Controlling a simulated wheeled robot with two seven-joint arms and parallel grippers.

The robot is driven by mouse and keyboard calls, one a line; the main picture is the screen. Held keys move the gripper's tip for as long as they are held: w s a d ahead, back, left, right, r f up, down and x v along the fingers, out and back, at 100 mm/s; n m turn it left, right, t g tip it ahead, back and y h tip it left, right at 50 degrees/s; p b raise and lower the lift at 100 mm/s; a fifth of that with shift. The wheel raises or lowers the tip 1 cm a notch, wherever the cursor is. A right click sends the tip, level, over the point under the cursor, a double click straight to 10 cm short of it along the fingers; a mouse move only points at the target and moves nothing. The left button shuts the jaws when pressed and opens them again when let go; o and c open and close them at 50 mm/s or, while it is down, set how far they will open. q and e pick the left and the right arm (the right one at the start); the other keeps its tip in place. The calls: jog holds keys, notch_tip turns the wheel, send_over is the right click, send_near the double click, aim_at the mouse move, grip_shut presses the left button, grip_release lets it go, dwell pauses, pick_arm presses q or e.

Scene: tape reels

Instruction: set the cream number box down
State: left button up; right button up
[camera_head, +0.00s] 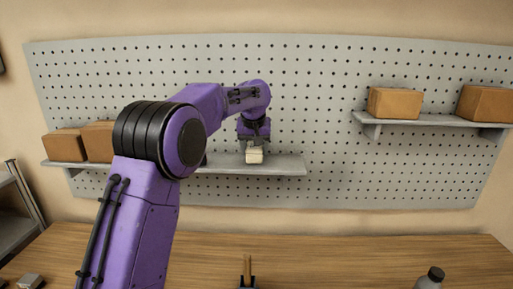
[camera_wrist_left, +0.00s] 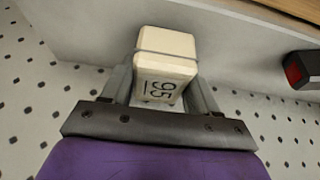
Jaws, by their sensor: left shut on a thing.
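The cream number box (camera_head: 254,156) is a small block with dark digits on one face, which shows in the left wrist view (camera_wrist_left: 166,62). My left gripper (camera_head: 254,148) is shut on it, with one finger on each side. In the head view the box is in front of the lower grey shelf (camera_head: 285,165), toward its right part. In the left wrist view the grey shelf surface lies close beyond the box. I cannot tell whether the box touches the shelf.
Cardboard boxes (camera_head: 65,146) stand at the shelf's left end. More cardboard boxes (camera_head: 395,103) stand on the upper right shelf (camera_head: 430,121). A dark, red-faced object (camera_wrist_left: 302,69) is right of the box. A bottle (camera_head: 431,279) stands on the wooden table (camera_head: 340,255).

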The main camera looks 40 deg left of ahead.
pick_arm(q)
jog(key=shift+s, duration=0.2)
jog(key=o, duration=1.1)
jog(key=w, duration=0.1)
jog(key=w+f, duration=0.1)
jog(key=shift+w+d+f, duration=0.1)
jog(key=shift+w+f, duration=0.2)
jog(key=shift+w, duration=0.05)
jog(key=shift+s+r, duration=0.35)
jog(key=shift+s, duration=0.2)
jog(key=v, duration=0.6)
jog(key=b+v, duration=0.1)
jog(key=v, duration=0.5)
jog(key=shift+w, duration=0.25)
